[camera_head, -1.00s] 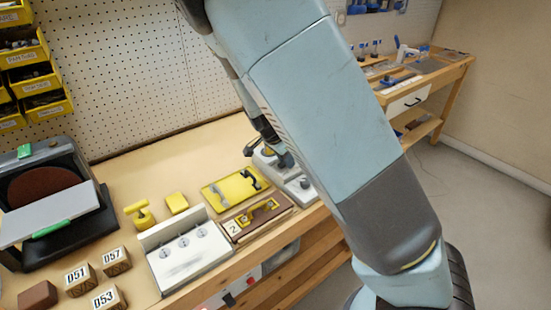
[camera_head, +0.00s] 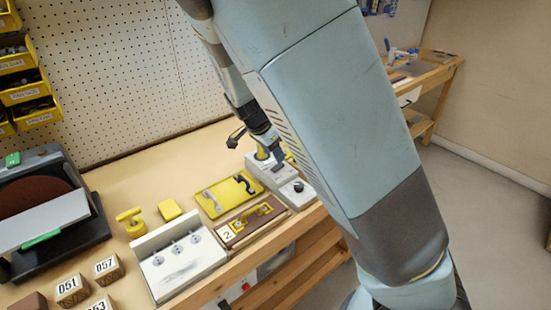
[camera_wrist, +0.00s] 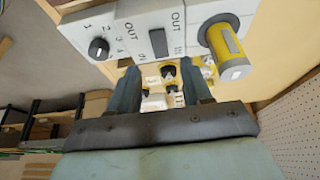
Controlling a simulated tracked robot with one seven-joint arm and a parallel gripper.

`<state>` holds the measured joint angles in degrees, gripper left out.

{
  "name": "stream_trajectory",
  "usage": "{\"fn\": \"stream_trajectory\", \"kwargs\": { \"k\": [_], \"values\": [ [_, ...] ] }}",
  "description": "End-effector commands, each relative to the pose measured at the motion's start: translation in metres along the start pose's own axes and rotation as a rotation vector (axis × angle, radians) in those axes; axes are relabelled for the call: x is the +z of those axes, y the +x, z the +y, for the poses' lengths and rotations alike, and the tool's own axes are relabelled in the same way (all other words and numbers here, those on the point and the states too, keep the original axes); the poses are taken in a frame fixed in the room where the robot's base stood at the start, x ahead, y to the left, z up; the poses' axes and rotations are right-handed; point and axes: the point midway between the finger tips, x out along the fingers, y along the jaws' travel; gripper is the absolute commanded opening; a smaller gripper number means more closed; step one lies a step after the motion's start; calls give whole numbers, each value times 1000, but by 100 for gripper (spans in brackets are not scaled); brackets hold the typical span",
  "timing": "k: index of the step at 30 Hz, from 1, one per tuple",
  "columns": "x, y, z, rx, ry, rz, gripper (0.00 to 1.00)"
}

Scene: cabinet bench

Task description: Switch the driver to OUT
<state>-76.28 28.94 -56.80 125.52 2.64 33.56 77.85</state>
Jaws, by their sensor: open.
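The driver unit (camera_head: 291,193), a pale grey box, sits at the right end of the bench in the head view. The wrist view shows its panel (camera_wrist: 140,18), with a numbered dial (camera_wrist: 98,48), a dark switch slot (camera_wrist: 158,42), and OUT labels either side of that slot. A yellow-handled driver (camera_wrist: 222,45) stands beside the slot; its yellow part also shows in the head view (camera_head: 262,153). My gripper (camera_wrist: 160,78) is open and empty, its fingers just short of the panel near the slot. I cannot tell whether they touch it, nor the switch's setting.
A yellow plate with a black handle (camera_head: 228,196) and a wooden board marked 2 (camera_head: 250,222) lie left of the unit. A white box with three dials (camera_head: 178,262) stands farther left. Pegboard (camera_head: 120,70) rises behind. My arm hides part of the right.

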Motion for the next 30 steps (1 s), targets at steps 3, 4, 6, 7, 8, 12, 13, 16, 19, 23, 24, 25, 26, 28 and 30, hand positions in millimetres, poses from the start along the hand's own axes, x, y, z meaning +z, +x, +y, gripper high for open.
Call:
{"fn": "stream_trajectory", "kwargs": {
  "k": [3, 4, 6, 7, 8, 12, 13, 16, 19, 23, 24, 25, 26, 28, 30],
  "values": [
    [1, -20, -1, -5, -4, -1, 49],
    [1, -24, -1, -4, -2, -1, 49],
    [1, -35, -1, -5, -4, -1, 49],
    [1, -40, -1, -4, -4, -1, 49],
    [1, -44, -1, -4, -3, -1, 49],
    [1, -62, 0, -3, -3, -1, 49],
    [1, -65, 0, -2, -2, -1, 49],
    [1, -74, 0, -2, -2, -1, 49],
    [1, -79, 0, 0, -2, 0, 49],
    [1, -81, 1, 1, -1, 0, 49],
    [1, -81, 1, 1, -1, 0, 49],
    [1, -81, 1, 1, -1, 0, 49],
    [1, -81, 1, 1, -1, 0, 49],
    [1, -81, 1, 1, -1, 0, 49],
    [1, -81, 1, 1, -1, 0, 49]
  ]
}}
